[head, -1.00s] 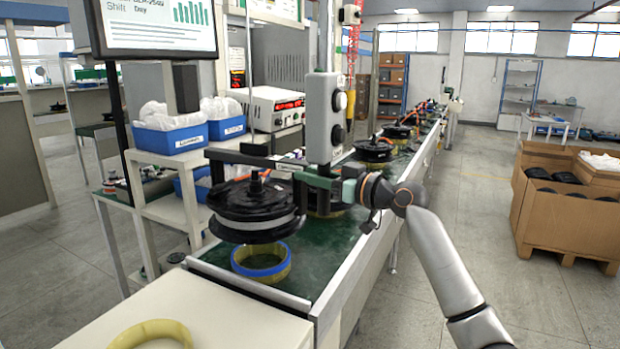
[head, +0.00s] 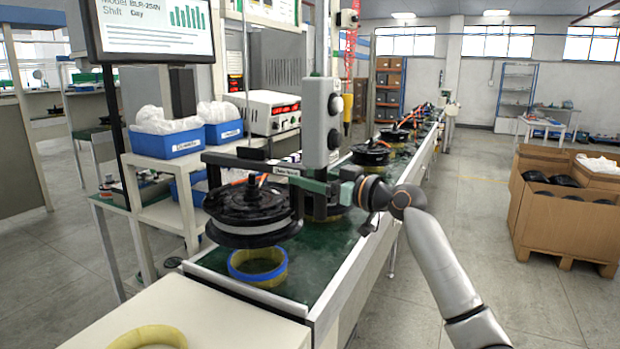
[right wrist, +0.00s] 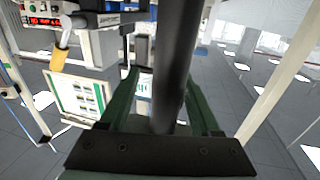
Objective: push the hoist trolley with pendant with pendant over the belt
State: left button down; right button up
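The grey pendant box (head: 318,122) hangs on a post above the belt's near end. Below it, a dark hoist arm (head: 240,160) reaches left. A black hub motor (head: 248,212) hangs below that arm, above a blue-rimmed yellow ring (head: 258,266) on the green belt (head: 318,248). My right gripper (head: 325,187) is under the pendant, its arm coming in from the right. The right wrist view shows its green fingers apart on both sides of a dark bar (right wrist: 178,60), with a gap on the bar's left. The trolley's upper part is out of view. My left gripper is not in view.
Several more motors (head: 370,152) stand farther along the belt. A shelf with blue bins (head: 172,143) and a monitor (head: 150,28) stand left. A pale table (head: 190,315) with a yellow ring is in front. Cardboard boxes (head: 560,225) stand right, beyond open floor.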

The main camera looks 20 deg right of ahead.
jog(key=b+v, duration=0.3)
jog(key=v, duration=0.9)
jog(key=shift+s, duration=0.2)
jog(key=shift+d, duration=0.15)
jog(key=s+a+f+m+g+h+p, duration=0.1)
jog(key=a+f, duration=0.1)
jog(key=f, duration=0.9)
jog(key=s+a+f+m+g+h+p, duration=0.1)
jog(key=a+f+h, duration=0.15)
jog(key=f, duration=0.85)
jog(key=s+a+f+m+g+h+p, duration=0.1)
jog(key=a+f+g, duration=0.15)
jog(key=f, duration=0.75)
jog(key=s+a+f+g+p, duration=0.1)
jog(key=s+a+f, duration=0.5)
jog(key=s+f, duration=0.3)
jog(key=s+a+f+g+p, duration=0.1)
jog(key=s+a+f, duration=0.4)
jog(key=s+f, duration=0.4)
jog(key=s+h, duration=0.1)
jog(key=s, duration=0.5)
jog(key=shift+a+p, duration=0.3)
jog(key=shift+a, duration=0.1)
